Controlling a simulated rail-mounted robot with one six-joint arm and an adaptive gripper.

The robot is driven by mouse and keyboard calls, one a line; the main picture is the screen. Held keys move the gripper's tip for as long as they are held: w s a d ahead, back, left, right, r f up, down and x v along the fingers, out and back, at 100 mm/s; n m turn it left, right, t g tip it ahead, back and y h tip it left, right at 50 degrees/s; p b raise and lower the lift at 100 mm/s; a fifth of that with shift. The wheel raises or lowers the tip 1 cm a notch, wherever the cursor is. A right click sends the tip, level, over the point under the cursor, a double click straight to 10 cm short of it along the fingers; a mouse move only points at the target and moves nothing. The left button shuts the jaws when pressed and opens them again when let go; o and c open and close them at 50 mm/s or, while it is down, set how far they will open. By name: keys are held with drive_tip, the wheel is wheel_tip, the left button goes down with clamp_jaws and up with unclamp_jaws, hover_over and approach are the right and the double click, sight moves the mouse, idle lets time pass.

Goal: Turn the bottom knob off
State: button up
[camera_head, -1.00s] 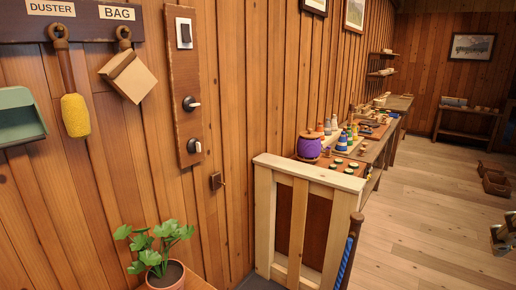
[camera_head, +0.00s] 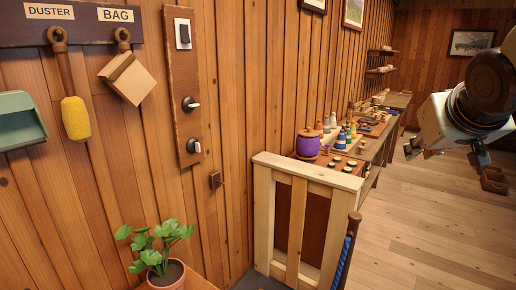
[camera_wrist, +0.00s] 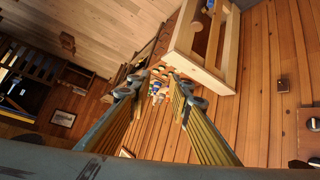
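A dark wooden panel (camera_head: 186,60) on the plank wall carries a light switch (camera_head: 184,33) at its top and two round knobs with levers below it. My gripper (camera_head: 413,151) is at the right of the head view, far from the panel. In the wrist view its two fingers (camera_wrist: 156,86) are spread apart with nothing between them. The panel's edge (camera_wrist: 308,128) and part of its dark knobs show at that view's right border.
A small wooden peg (camera_head: 215,180) sits below the panel. A potted plant (camera_head: 165,273) stands in front of the wall. A pale wooden frame (camera_head: 308,172) stands between panel and gripper. A workbench (camera_head: 372,150) with spools runs along the wall. The floor (camera_head: 430,230) is mostly open.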

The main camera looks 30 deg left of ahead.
sight(197, 147)
drive_tip(key=w+a+f+n+y+p, duration=0.1)
drive_tip(key=w+a+n+y, duration=0.15)
drive_tip(key=w+a, duration=0.6)
drive_tip(key=w+a+f+n+y+p, duration=0.1)
drive_tip(key=w+a+y, duration=0.2)
drive_tip(key=a, duration=1)
drive_tip(key=w+a+f+n+y+p, duration=0.15)
drive_tip(key=w+a, duration=0.35)
drive_tip(key=a, duration=0.5)
drive_tip(key=s+a+f+n+g+y, duration=0.1)
drive_tip(key=a+f+n+y, duration=0.15)
drive_tip(key=a, duration=0.65)
drive_tip(key=s+a+f+n+g+y, duration=0.1)
drive_tip(key=s+a+f+g+y, duration=0.2)
drive_tip(key=a, duration=0.6)
drive_tip(key=s+a+f+n+g+y+p, duration=0.1)
drive_tip(key=s+a+f, duration=0.2)
drive_tip(key=a, duration=0.3)
drive_tip(key=s+a+f+n+g+y+p, duration=0.1)
drive_tip(key=s+a+f+n+g+y, duration=0.1)
drive_tip(key=s+a+f, duration=0.2)
drive_tip(key=a, duration=0.2)
drive_tip(key=shift+a+f+g, duration=0.3)
drive_tip(key=shift+f, duration=0.05)
drive_tip(key=shift+s+y, duration=0.1)
drive_tip(key=shift+y, duration=0.15)
drive_tip(key=w+a, duration=0.2)
drive_tip(key=a, duration=1.1)
drive_tip(key=shift+a+b, duration=0.3)
drive_tip(key=shift+b, duration=0.1)
